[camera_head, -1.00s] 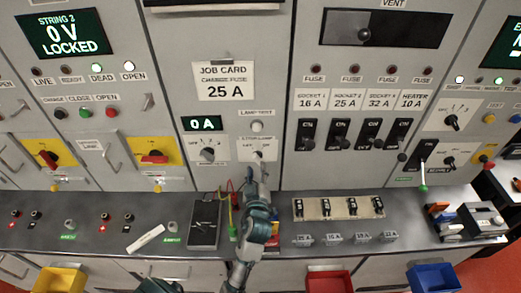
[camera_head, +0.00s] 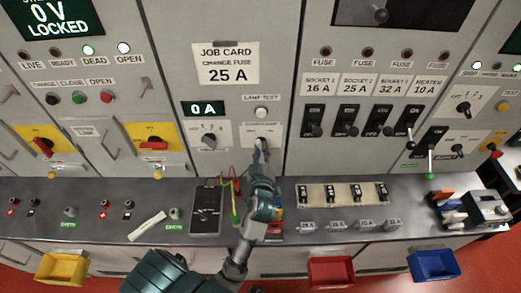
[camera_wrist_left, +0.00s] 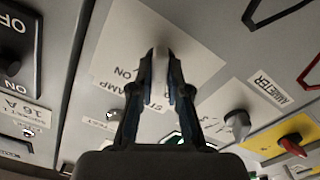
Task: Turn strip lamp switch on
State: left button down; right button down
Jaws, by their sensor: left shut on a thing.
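The strip lamp switch (camera_head: 262,140) is a small knob on a white label plate, low on the middle panel below the lamp test button (camera_head: 261,113). My left gripper (camera_head: 261,148) reaches up to it from the bench side. In the left wrist view the gripper (camera_wrist_left: 160,85) is shut on the switch knob, in front of the label plate (camera_wrist_left: 122,52) with "LAMP" and "ON" readable. The fingers hide most of the knob, so its exact position cannot be told. My right gripper is not in view.
A selector knob (camera_head: 208,141) sits left of the switch under the 0 A display (camera_head: 204,108). A black meter (camera_head: 206,212) with leads lies on the bench (camera_head: 100,245) below. Black fuse switches (camera_head: 313,120) stand to the right. A fuse tray (camera_head: 329,194) lies on the bench.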

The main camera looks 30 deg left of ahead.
pick_arm(q)
jog(key=shift+a, duration=0.25)
jog(key=shift+d+f+m+p, duration=0.15)
jog(key=shift+m+p, duration=1.35)
jog(key=shift+m, duration=1.45)
jog(key=shift+d+f+m+p, duration=0.1)
jog(key=shift+m+p, duration=1.4)
jog(key=shift+m, duration=1.45)
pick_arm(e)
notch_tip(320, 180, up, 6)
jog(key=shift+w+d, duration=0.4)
pick_arm(q)
jog(key=shift+f, duration=0.1)
jog(key=c, duration=1.2)
grip_release()
jog(key=shift+o, duration=0.3)
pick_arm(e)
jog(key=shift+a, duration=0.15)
